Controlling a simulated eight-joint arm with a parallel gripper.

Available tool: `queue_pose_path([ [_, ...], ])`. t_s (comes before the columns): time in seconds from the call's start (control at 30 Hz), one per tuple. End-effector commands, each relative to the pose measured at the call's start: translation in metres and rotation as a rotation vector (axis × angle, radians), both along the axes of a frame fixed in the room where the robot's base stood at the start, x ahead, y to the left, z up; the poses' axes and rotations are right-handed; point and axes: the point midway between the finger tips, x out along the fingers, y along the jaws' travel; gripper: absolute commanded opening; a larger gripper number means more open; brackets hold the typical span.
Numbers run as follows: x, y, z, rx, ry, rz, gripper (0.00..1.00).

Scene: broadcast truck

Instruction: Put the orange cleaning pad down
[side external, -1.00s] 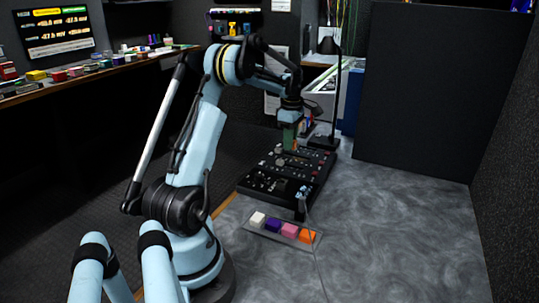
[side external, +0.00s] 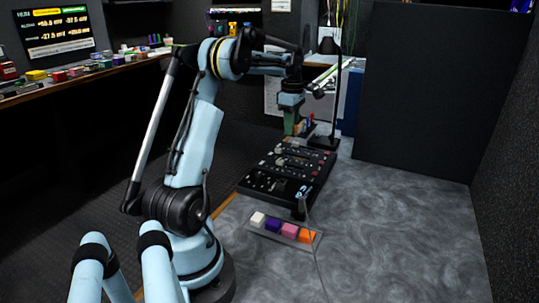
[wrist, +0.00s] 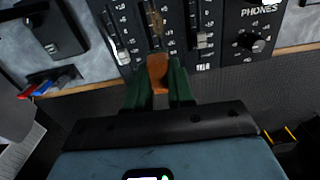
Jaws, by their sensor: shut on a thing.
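My gripper (side external: 291,128) hangs near the far end of the black mixing console (side external: 268,183) in the side view. In the wrist view its two green fingers (wrist: 158,88) are shut on a small orange-brown piece, the orange cleaning pad (wrist: 157,68). The pad sticks out past the fingertips, over the near edge of the console panel (wrist: 222,22) in that view. I cannot tell whether the pad touches the panel.
A shallow tray (side external: 266,236) before the console holds a white, a purple, a pink and an orange block (side external: 307,236). A black lamp (side external: 337,90) and a small holder with coloured items (side external: 309,122) stand close to my gripper. The grey tabletop (side external: 400,220) is clear at right.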

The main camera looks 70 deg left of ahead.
Motion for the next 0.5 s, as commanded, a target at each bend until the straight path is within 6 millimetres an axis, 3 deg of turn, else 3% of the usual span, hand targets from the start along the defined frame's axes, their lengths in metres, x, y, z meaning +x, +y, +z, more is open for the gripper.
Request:
queue_pose_path([
  [0.27, -0.001, -0.005, 0.004, 0.0, 0.0, -0.001, 0.0],
  [0.5, -0.011, -0.046, 0.029, 0.0, 0.0, 0.0, 0.0],
])
